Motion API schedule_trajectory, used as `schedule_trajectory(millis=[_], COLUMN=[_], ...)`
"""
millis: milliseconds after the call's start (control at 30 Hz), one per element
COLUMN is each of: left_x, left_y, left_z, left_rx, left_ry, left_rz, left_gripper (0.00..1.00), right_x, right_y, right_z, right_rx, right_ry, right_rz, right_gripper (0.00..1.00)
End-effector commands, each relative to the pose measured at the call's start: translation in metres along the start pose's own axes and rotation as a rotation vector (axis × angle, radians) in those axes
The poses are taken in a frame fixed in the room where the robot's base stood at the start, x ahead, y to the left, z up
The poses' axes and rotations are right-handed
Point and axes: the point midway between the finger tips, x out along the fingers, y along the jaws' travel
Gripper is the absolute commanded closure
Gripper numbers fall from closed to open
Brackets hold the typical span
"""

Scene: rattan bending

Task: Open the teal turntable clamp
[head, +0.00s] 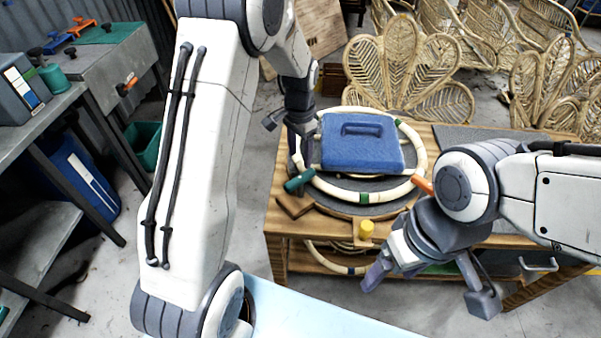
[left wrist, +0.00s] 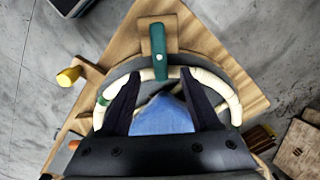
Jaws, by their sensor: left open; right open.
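The teal turntable clamp (head: 300,181) is a short bar at the near left rim of the round turntable (head: 360,209). In the left wrist view the clamp (left wrist: 158,48) reaches from a wooden block across the pale rattan ring (left wrist: 222,88). My left gripper (head: 290,148) is open, just behind the clamp in the head view. In its wrist view its dark fingers (left wrist: 165,95) are spread over the ring, with the clamp between and beyond their tips, apart from them. My right gripper (head: 430,283) is open and empty in front of the table's right side.
A blue block with a handle (head: 360,150) lies inside the ring. An orange clamp (head: 423,185) sits at the ring's right, a yellow knob (head: 366,229) at the near table edge. Woven rattan chairs (head: 410,65) stand behind. A grey bench (head: 95,75) is at left.

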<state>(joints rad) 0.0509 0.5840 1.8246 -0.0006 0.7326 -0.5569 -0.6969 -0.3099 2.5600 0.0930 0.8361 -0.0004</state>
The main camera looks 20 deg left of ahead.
Motion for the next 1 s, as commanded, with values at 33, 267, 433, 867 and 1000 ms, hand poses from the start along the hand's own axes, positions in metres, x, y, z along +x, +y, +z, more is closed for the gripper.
schedule_trajectory(millis=[33,267,433,867,1000], left_x=[0.010,0.053,0.073,0.082,0.081], left_y=[0.001,0.001,0.001,0.001,0.001], left_z=[0.001,0.002,0.001,0.001,0.001], left_rx=[0.000,-0.001,-0.001,-0.002,-0.002], left_ry=[-0.005,-0.005,-0.002,0.000,0.000], left_rz=[0.003,0.003,0.002,0.000,0.000], left_gripper=[0.38,0.38,0.38,0.49,1.00], right_x=[-0.003,-0.009,-0.011,-0.012,-0.012], right_y=[0.000,-0.001,-0.001,-0.001,-0.001], right_z=[0.000,-0.001,-0.001,-0.001,-0.001], right_rx=[0.000,0.000,0.000,0.000,0.000], right_ry=[0.000,0.000,0.000,0.000,0.000], right_rz=[0.000,0.000,0.000,0.000,0.000], right_gripper=[0.23,0.23,0.23,0.23,0.23])
